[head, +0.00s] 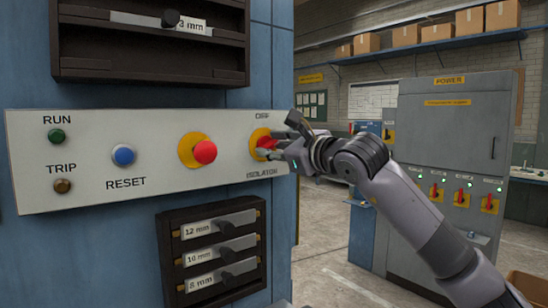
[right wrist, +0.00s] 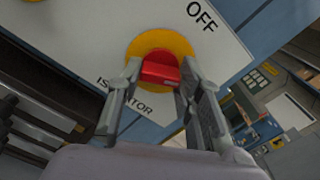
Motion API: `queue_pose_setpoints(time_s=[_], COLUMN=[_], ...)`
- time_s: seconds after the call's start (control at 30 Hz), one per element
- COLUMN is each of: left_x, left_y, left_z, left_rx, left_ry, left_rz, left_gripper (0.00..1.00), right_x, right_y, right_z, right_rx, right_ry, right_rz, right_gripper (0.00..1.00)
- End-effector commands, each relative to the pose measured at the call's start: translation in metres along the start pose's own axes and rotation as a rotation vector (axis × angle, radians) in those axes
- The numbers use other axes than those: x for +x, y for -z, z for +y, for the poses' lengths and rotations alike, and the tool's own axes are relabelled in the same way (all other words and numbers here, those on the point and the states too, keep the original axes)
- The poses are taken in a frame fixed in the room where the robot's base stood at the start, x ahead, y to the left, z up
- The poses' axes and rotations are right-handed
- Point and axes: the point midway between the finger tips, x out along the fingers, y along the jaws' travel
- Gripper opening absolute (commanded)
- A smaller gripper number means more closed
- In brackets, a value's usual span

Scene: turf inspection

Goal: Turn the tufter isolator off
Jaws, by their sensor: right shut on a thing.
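The isolator is a red handle on a yellow round plate (head: 258,138) at the right end of the white control panel (head: 110,196). In the right wrist view the red handle (right wrist: 160,70) sits between the two fingers, in front of the yellow plate (right wrist: 150,44). "OFF" is lettered above it and "ISOLATOR" below. My right gripper (head: 276,146) reaches in from the right and is shut on the red handle. The fingers hide part of the handle in the head view. My left gripper is not in view.
On the same panel are a red button (head: 205,152) on yellow, a blue reset button (head: 123,155), a green run lamp (head: 56,136) and an amber trip lamp (head: 63,186). Racks of labelled gauges sit above and below. A grey power cabinet (head: 445,130) stands behind my right arm.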

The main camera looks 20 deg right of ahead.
Motion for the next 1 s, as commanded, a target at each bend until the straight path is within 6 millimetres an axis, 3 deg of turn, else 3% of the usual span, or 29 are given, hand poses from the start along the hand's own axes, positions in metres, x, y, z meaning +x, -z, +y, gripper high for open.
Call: queue_pose_setpoints(time_s=[0.4,1.0], left_x=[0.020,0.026], left_y=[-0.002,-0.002], left_z=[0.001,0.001], left_rx=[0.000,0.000], left_ry=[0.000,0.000], left_rz=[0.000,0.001], left_gripper=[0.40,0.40], right_x=[0.000,0.000], right_y=[0.001,0.001], right_z=[0.001,0.000], right_rx=[-0.398,-0.918], right_ry=[0.000,-0.001], right_rz=[0.000,0.001], right_gripper=[0.05,0.05])
